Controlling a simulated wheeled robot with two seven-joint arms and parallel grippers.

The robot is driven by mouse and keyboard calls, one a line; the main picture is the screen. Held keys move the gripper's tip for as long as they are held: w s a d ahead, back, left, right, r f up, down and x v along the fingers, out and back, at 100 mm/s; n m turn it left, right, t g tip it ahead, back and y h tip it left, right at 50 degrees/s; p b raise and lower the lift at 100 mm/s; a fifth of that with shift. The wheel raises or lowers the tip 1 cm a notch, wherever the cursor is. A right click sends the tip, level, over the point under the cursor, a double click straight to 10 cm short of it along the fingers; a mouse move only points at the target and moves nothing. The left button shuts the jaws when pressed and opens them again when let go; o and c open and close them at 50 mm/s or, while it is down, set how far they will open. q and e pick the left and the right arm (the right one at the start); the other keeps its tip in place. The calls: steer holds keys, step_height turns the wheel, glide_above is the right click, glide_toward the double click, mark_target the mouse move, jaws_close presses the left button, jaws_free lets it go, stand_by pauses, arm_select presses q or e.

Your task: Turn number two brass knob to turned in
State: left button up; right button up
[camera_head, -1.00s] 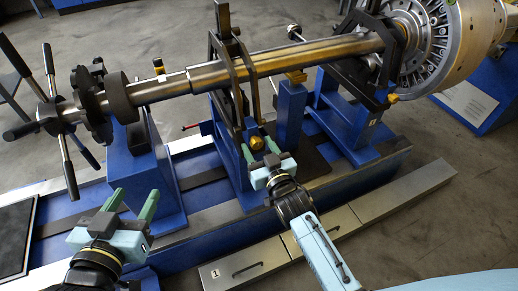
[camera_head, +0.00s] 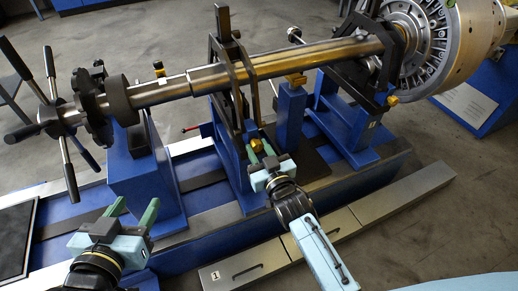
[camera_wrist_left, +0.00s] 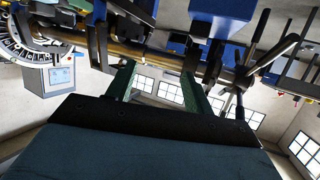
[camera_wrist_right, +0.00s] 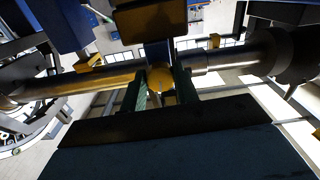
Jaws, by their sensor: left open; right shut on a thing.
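A round brass knob (camera_head: 256,146) sits low on the blue middle stand (camera_head: 232,160) under the shaft. No number is readable on it. My right gripper (camera_head: 260,150) is shut on this knob, with one green finger on each side. In the right wrist view the knob (camera_wrist_right: 160,78) shows between the fingers. My left gripper (camera_head: 137,204) is open and empty in front of the left blue stand, away from the knob. Its spread fingers (camera_wrist_left: 155,80) also show in the left wrist view. Another brass knob (camera_head: 392,100) is on the right stand, above a label reading 1.
The long steel shaft (camera_head: 290,62) runs above the stands to a bladed rotor disc (camera_head: 412,45) at right. A spoked handwheel (camera_head: 52,115) is at far left. A steel step (camera_head: 350,222) runs along the front of the blue base. A black mat (camera_head: 18,235) lies at left.

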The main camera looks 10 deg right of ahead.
steer(key=n+p, duration=0.1)
steer(key=n, duration=0.1)
steer(key=shift+r+n+p, duration=0.1)
steer(key=shift+n+p, duration=0.2)
steer(key=shift+n, duration=0.1)
steer(key=n+p, duration=0.1)
steer(key=n, duration=0.3)
steer(key=shift+n, duration=1.2)
arm_select(q)
steer(key=s+a+f+g+y, duration=0.3)
steer(key=s+a+f+g, duration=0.2)
steer(key=s+f+g, duration=0.4)
arm_select(e)
steer(key=shift+n, duration=0.9)
steer(key=n, duration=0.2)
steer(key=shift+d+n, duration=0.1)
steer(key=shift+n, duration=0.3)
steer(key=n, duration=0.3)
arm_select(q)
steer(key=w+d+r+t+h+b, duration=0.1)
steer(key=w+d+r+t, duration=0.1)
steer(key=w+r+t, duration=0.1)
steer(key=shift+w+d+r+t, duration=0.3)
steer(key=shift+w+d+t, duration=0.1)
steer(key=shift+w+t, duration=0.6)
arm_select(e)
steer(key=shift+n, duration=1.5)
arm_select(q)
steer(key=shift+w, duration=0.1)
